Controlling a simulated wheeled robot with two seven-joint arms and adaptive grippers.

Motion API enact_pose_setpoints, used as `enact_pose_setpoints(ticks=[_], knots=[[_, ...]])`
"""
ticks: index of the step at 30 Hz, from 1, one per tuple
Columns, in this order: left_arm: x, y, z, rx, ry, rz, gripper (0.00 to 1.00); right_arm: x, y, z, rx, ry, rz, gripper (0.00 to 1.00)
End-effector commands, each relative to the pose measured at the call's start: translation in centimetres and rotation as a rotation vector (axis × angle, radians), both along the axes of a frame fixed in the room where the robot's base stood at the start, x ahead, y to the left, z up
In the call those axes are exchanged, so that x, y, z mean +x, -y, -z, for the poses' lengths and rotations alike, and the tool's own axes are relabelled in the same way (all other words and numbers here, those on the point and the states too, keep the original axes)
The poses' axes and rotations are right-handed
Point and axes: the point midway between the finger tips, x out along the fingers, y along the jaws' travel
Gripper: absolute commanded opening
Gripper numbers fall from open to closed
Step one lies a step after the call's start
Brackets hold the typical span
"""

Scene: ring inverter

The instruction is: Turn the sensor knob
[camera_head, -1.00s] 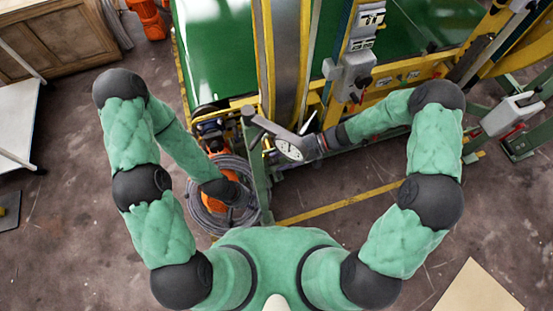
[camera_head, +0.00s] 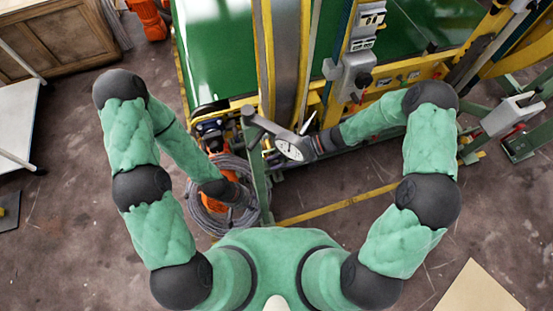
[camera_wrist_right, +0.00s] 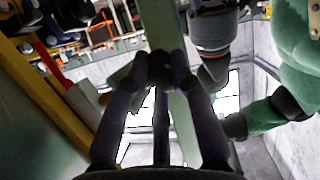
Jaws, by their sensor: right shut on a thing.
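A grey sensor arm with a round white dial (camera_head: 291,150) stands beside the yellow frame in the head view. My right gripper (camera_head: 304,148) is at the right side of this dial. In the right wrist view, the fingers of my right gripper (camera_wrist_right: 161,68) come together on a small dark piece, which seems to be the sensor knob; the fingers hide most of it. My left gripper (camera_head: 244,198) hangs low over the coiled grey hose, apart from the sensor. Its fingers are too dark and small to tell.
A coiled grey hose (camera_head: 206,216) with an orange part lies below my left arm. The yellow frame (camera_head: 303,60) and a grey control box (camera_head: 352,72) stand beyond the sensor. A green post (camera_wrist_right: 157,25) rises behind my right fingers.

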Motion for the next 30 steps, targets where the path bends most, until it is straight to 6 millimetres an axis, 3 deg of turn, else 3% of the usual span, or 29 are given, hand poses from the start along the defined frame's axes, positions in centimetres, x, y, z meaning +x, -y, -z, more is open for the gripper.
enact_pose_setpoints(ticks=[8,21,30], knots=[[0.0,0.0,2.0,0.000,0.000,0.000,0.40,0.1,0.1,0.6,0.116,-0.038,-0.029,0.00],[0.0,0.0,7.5,0.000,0.000,0.000,0.40,0.2,0.0,1.2,0.432,-0.141,-0.112,0.00],[0.0,0.0,10.1,0.000,0.000,0.000,0.40,0.2,0.0,1.1,0.578,-0.189,-0.151,0.00]])
